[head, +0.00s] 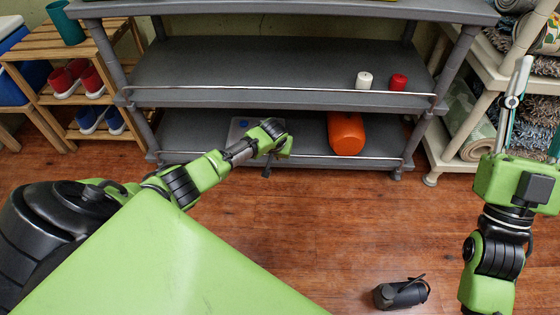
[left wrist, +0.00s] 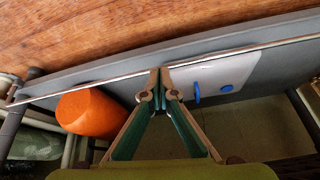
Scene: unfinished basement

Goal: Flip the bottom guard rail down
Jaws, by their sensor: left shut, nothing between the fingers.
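The bottom guard rail (head: 335,157) is a thin metal bar along the front of the lowest grey shelf. It stands raised above the shelf edge, and its middle is hidden behind my left gripper. My left gripper (head: 282,148) is shut and empty at the rail, left of the shelf's middle. In the left wrist view the rail (left wrist: 95,82) crosses just at the shut fingertips (left wrist: 160,72); I cannot tell whether they touch it. My right gripper (head: 527,100) is raised at the right edge, open and empty, far from the rail, with one finger partly cut off.
An orange container (head: 346,133) and a white scale-like object (head: 240,128) sit on the bottom shelf (head: 190,130). Candles stand on the middle shelf, behind its own rail (head: 290,90). A black flashlight-like object (head: 400,292) lies on the open wooden floor. Racks stand on both sides.

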